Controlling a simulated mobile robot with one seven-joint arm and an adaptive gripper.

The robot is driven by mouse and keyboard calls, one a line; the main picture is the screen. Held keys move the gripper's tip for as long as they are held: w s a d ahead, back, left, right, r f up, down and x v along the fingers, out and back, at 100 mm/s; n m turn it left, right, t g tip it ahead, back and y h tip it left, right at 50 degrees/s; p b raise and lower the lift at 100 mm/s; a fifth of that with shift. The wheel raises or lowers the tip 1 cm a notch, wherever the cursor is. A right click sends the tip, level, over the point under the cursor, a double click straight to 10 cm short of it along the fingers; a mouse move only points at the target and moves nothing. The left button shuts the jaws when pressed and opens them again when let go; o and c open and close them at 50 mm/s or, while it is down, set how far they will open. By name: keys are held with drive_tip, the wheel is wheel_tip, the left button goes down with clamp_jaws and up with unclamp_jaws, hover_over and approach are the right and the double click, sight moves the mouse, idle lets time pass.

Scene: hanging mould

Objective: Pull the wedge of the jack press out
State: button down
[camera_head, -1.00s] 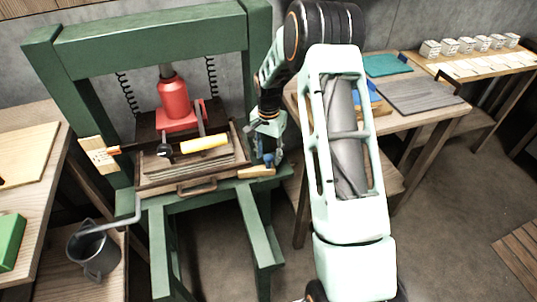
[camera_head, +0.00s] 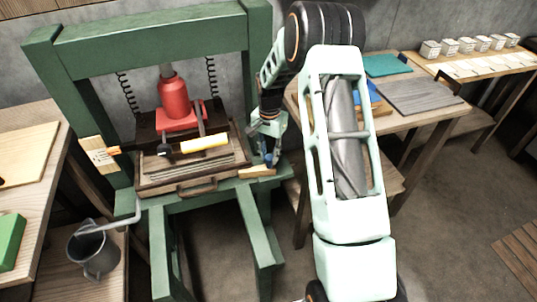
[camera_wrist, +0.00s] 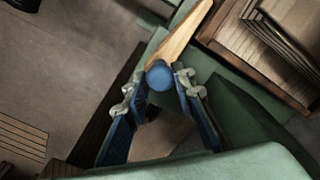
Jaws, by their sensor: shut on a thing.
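The wedge (camera_head: 257,172) is a pale wooden strip on the green bed of the jack press (camera_head: 150,38), at the right front corner of the wooden mould tray. In the wrist view the wedge (camera_wrist: 184,36) runs up and right from a round blue end (camera_wrist: 160,76). My gripper (camera_wrist: 158,86) is shut on the wedge at this blue end, with a finger on either side. In the head view my gripper (camera_head: 269,157) is at the wedge's right end, and partly hides it.
A red jack (camera_head: 173,98) stands above the tray (camera_head: 195,185), with a yellow-handled lever (camera_head: 204,142) in front. A grey metal jug (camera_head: 93,252) is at lower left. A table with boards (camera_head: 420,95) stands right of the press. Open floor lies in front.

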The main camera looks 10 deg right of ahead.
drive_tip(key=d, duration=0.6)
drive_tip(key=shift+w+d+b, duration=0.25)
drive_tip(key=shift+d+b, duration=0.05)
drive_tip(key=shift+d, duration=0.2)
drive_tip(key=c, duration=1.6)
unclamp_jaws()
wheel_tip(320, 180, up, 12)
drive_tip(key=shift+r, duration=0.1)
